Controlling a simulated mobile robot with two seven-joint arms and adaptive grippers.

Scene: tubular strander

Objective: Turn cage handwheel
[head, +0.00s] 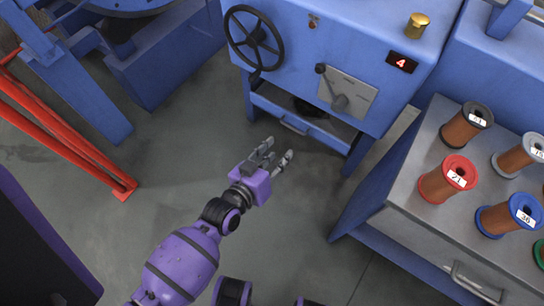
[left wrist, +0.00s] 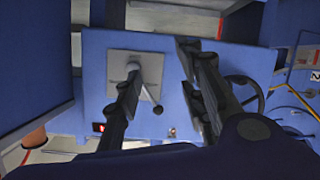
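The black spoked handwheel (head: 257,37) is on the left part of the blue machine cabinet's front. It also shows in the left wrist view (left wrist: 243,94), at the right and partly behind a finger. My left gripper (head: 275,157) is over the grey floor in front of the cabinet, below and apart from the handwheel in the head view. Its fingers are spread and empty. In the left wrist view the open fingers (left wrist: 163,85) span the cabinet front, with the handwheel outside the gap. My right gripper is not in view.
A bench (head: 405,190) with several spools stands right. Red bars (head: 70,135) stand left. Floor between is clear.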

